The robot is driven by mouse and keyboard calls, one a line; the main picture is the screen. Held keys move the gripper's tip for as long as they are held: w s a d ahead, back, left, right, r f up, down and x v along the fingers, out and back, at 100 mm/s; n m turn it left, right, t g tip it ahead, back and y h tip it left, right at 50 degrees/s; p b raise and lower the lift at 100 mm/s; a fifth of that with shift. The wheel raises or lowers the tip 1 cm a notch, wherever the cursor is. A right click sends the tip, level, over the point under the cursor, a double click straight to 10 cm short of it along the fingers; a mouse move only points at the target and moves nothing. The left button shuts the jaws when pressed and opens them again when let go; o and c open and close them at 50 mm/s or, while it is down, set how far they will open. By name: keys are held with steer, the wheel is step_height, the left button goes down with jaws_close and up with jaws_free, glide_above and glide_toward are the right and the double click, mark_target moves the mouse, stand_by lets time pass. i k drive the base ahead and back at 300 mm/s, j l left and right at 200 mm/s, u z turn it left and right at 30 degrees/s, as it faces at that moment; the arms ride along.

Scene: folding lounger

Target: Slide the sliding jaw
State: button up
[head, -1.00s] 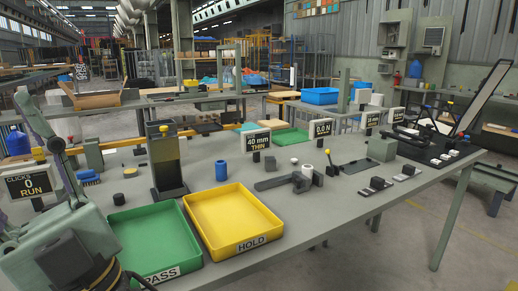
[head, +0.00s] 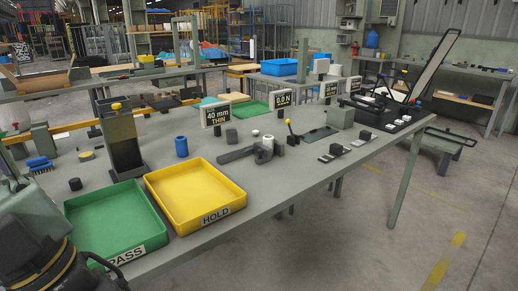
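A dark grey jaw device (head: 240,154) lies on the grey workbench right of the yellow tray, in front of the "40 mm THIN" sign (head: 215,114). It has a long bar and upright parts at its right end. A white cylinder (head: 267,142) stands at that end, with a small black block (head: 279,149) close by on its right. Which part is the sliding jaw, and whether it touches the cylinder, I cannot tell at this size. My arm shows only as links in the lower left corner, far from the device. My gripper is not in view.
A green PASS tray (head: 75,232) and a yellow HOLD tray (head: 238,202) lie at the bench's front. A blue cylinder (head: 181,146), a dark post with a yellow knob (head: 122,140) and a yellow-knobbed lever (head: 290,130) stand behind.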

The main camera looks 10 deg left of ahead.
mark_target(264, 153)
steer(key=l+u, duration=0.25)
steer(key=k+l+u, duration=0.1)
steer(key=u, duration=0.2)
steer(key=i, duration=1)
steer(key=l, duration=0.1)
